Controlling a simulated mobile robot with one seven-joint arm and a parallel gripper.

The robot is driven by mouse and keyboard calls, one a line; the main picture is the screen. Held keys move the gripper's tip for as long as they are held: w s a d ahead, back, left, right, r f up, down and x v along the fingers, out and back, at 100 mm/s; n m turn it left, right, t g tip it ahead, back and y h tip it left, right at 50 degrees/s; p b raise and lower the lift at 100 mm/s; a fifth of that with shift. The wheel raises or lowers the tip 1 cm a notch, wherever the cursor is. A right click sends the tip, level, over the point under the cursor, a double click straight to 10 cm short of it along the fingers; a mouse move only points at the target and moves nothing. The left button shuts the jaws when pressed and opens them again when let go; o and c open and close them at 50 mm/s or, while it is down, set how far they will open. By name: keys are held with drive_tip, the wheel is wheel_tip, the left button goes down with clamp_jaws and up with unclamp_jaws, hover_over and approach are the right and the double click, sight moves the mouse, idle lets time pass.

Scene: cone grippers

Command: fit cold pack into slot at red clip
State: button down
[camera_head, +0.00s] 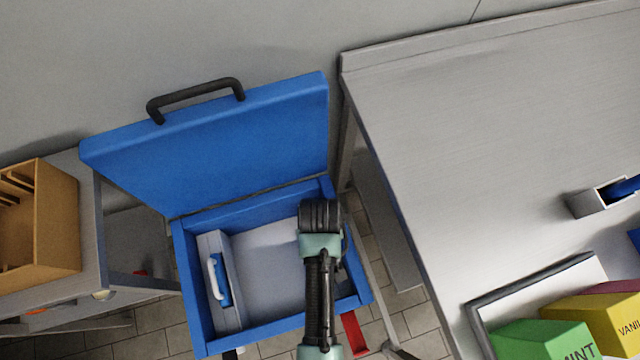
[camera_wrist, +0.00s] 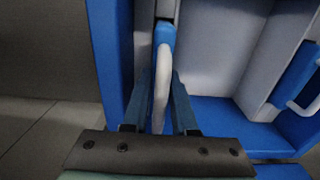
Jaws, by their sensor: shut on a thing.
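The blue cool box (camera_head: 185,285) stands open with a pale interior. My gripper (camera_wrist: 158,95) is over its right side in the head view, fingers pointing down. In the wrist view it is shut on the white handle of a blue cold pack (camera_wrist: 164,38). This pack is upright, close beside the box's blue side wall and pale lining. How deep it sits is hidden; my arm covers most of it in the head view. A red clip (camera_head: 354,333) is at the box's front right. Another cold pack (camera_head: 223,283) with a white handle stands at the left inner wall.
The blue lid (camera_head: 215,140) with a black handle stands raised behind the box. A grey table (camera_head: 480,130) on the right carries colored cartons (camera_head: 545,340) and a small holder (camera_head: 590,202). A wooden rack (camera_head: 55,220) stands on the left table. The box's middle is empty.

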wheel_tip(320, 180, down, 4)
drive_tip(key=shift+w+f+b, duration=0.1)
drive_tip(key=shift+b, duration=0.35)
drive_tip(key=shift+s+f+b, duration=0.3)
drive_tip(key=shift+f+b, duration=0.05)
drive_tip(key=shift+f, duration=0.25)
drive_tip(key=c, duration=0.7)
unclamp_jaws()
drive_tip(key=shift+s+f, duration=0.1)
drive_tip(key=r+p, duration=0.1)
drive_tip(key=r, duration=0.3)
drive_tip(key=r+p, duration=0.1)
drive_tip(key=r, duration=0.4)
drive_tip(key=r+p, duration=0.1)
drive_tip(key=r, duration=0.3)
drive_tip(key=shift+w+r, duration=0.2)
drive_tip(key=shift+w, duration=0.15)
